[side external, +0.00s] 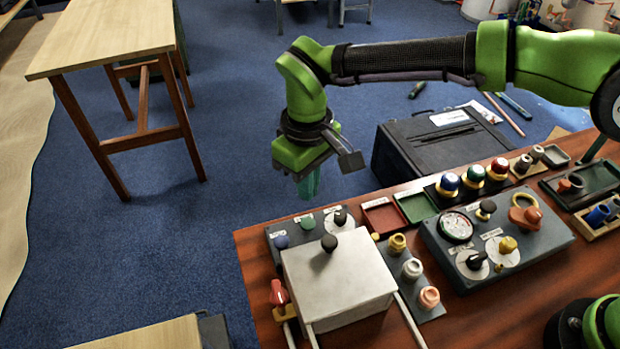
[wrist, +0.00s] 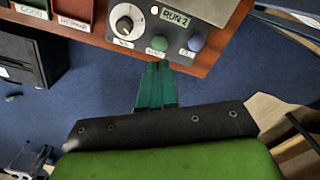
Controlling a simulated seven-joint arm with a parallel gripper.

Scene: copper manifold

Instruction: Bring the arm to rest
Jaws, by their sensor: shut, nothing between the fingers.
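My gripper (side external: 309,184) hangs in the side external view over the far left edge of the brown workbench (side external: 262,262). Its teal fingers point down and are shut with nothing between them. In the wrist view the shut fingers (wrist: 155,84) reach toward a panel with a green button (wrist: 159,44), a blue button (wrist: 195,42) and a black knob on a white dial (wrist: 126,22). I cannot tell how far above the panel's edge the fingertips are, but no contact shows. The green arm stretches in from the right.
A white box with a black knob (side external: 338,283) stands on the bench's near left. A grey gauge panel (side external: 520,262), red tray (side external: 383,217) and green tray (side external: 417,205) lie to its right. A black case (side external: 440,148) sits behind the bench. Blue floor (side external: 220,215) is open at left.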

